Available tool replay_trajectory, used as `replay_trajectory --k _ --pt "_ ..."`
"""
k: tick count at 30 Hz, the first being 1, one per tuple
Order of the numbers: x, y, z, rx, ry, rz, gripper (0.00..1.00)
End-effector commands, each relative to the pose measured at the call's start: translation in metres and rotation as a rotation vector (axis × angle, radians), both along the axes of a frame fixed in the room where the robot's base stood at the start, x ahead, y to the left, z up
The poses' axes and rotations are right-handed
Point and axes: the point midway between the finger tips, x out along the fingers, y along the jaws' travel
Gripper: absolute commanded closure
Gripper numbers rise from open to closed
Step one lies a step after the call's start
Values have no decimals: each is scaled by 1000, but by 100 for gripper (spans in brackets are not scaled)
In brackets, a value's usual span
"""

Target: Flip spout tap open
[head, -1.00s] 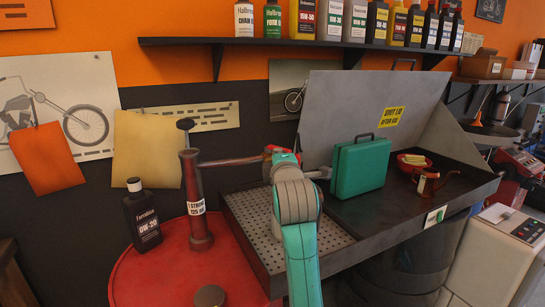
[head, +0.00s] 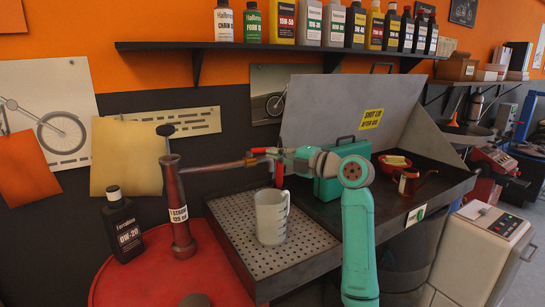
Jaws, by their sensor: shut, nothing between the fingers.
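The dark red hand pump (head: 176,205) stands upright on a red drum. Its spout (head: 215,166) runs right, over the perforated drain grid. My gripper (head: 256,152) is shut and empty at the spout's outer end, pointing left. A dark red piece (head: 279,174) hangs down just below my gripper. A translucent measuring jug (head: 271,218) stands upright on the grid, below the spout's end.
A teal case (head: 328,188) stands behind my arm on the dark bench. A red bowl (head: 394,165) and a copper oil can (head: 408,182) are to its right. A black oil bottle (head: 123,228) stands on the red drum (head: 150,275). Bottles line the shelf above.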

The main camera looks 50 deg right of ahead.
Motion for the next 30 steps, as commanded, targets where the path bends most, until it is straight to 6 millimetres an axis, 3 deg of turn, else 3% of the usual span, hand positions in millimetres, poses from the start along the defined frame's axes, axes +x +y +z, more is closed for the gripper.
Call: replay_trajectory --k 4,30 --pt "5 -10 1 3 2 119 100" --pt "19 -24 1 0 -1 108 100"
